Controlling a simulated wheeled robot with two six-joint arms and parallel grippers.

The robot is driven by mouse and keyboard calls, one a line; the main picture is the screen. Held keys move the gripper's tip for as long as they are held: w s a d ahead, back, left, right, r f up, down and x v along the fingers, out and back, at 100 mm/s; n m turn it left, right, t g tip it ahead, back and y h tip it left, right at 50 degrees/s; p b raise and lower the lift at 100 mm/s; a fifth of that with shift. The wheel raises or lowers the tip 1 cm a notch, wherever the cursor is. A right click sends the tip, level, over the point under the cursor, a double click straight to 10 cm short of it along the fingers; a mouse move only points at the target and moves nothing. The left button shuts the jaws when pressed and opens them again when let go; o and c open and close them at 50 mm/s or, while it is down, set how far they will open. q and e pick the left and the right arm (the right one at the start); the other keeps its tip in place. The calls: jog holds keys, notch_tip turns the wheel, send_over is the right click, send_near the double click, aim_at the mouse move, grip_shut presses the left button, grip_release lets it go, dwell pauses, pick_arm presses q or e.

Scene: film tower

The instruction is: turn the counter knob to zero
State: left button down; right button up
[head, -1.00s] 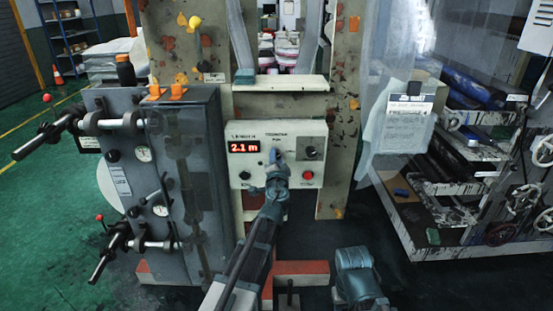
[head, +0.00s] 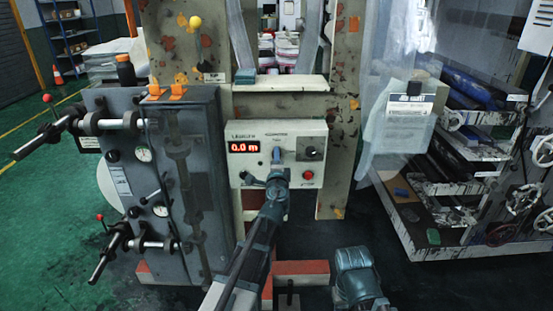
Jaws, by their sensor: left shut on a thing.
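The pale counter box (head: 300,135) is mounted on the tower frame in the middle of the head view. Its red display (head: 243,147) reads 0.0 m. My left gripper (head: 277,161) is at the lower middle of the box face, shut on the counter knob, which the fingers largely hide. A black dial (head: 312,153) and a red button (head: 308,175) are to the right of the gripper, clear of it.
A grey cabinet (head: 205,190) with rollers and levers stands close on the left. A shelf (head: 280,83) juts out above the box. A hanging plastic sheet (head: 397,130) and a rack of rollers (head: 440,190) are on the right. Dark floor lies between.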

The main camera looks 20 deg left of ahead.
dwell(0.4)
pick_arm(q)
jog(key=shift+c, duration=2.2)
grip_release()
